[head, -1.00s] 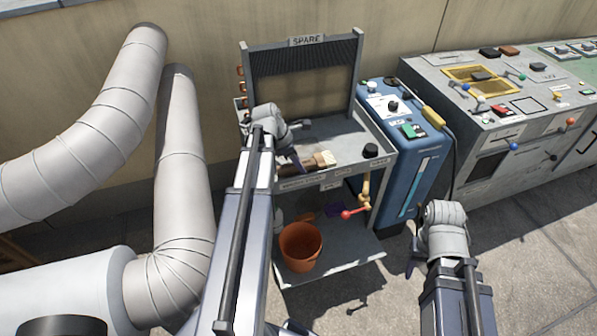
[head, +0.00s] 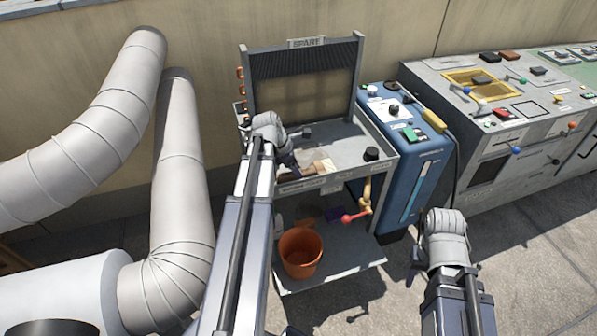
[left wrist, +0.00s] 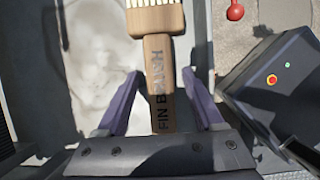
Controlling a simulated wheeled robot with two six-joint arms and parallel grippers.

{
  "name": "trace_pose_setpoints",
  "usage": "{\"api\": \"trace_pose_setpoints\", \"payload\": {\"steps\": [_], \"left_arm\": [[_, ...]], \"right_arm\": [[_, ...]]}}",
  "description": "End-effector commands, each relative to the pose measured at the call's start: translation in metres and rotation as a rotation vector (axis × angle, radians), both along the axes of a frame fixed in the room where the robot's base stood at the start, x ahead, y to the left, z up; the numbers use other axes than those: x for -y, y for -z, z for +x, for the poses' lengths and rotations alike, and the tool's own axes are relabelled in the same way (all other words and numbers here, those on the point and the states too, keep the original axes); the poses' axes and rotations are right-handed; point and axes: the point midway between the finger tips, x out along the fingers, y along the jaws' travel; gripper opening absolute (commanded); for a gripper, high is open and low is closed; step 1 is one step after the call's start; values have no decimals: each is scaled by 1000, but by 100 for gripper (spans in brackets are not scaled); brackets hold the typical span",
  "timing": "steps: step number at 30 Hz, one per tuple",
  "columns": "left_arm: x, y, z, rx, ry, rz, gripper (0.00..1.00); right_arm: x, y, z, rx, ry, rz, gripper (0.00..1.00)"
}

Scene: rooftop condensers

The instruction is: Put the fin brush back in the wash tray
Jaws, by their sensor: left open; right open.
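The fin brush (head: 325,167), with a wooden handle and pale bristles, lies in the shallow grey tray top (head: 345,150) of the stand, near its front edge. In the left wrist view its lettered handle (left wrist: 158,85) lies between the two purple fingers, with bristles at the top edge. My left gripper (head: 292,165) is open, its fingers on either side of the handle with gaps showing. It hides part of the brush in the head view. My right gripper (head: 418,255) is open and empty, low at the right, mostly hidden by its wrist.
A coil panel marked SPARE (head: 303,85) stands behind the tray. A black knob (head: 371,154) is at the tray's right corner. An orange bucket (head: 300,252) is on the lower shelf. A blue unit (head: 415,170) stands close right; thick grey ducts (head: 180,170) rise at left.

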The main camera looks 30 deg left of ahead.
Motion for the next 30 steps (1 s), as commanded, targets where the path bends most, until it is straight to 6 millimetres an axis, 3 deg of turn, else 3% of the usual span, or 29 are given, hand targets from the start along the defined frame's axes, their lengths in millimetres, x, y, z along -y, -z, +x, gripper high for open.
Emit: {"api": "trace_pose_setpoints", "payload": {"steps": [11, 30], "left_arm": [[-2, -16, -3, 0, 0, 0, 69], [-26, -105, -31, 1, -1, 0, 69]], "right_arm": [[0, -16, 0, 0, 0, 0, 50], [0, -105, 0, 0, 0, 0, 50]]}}
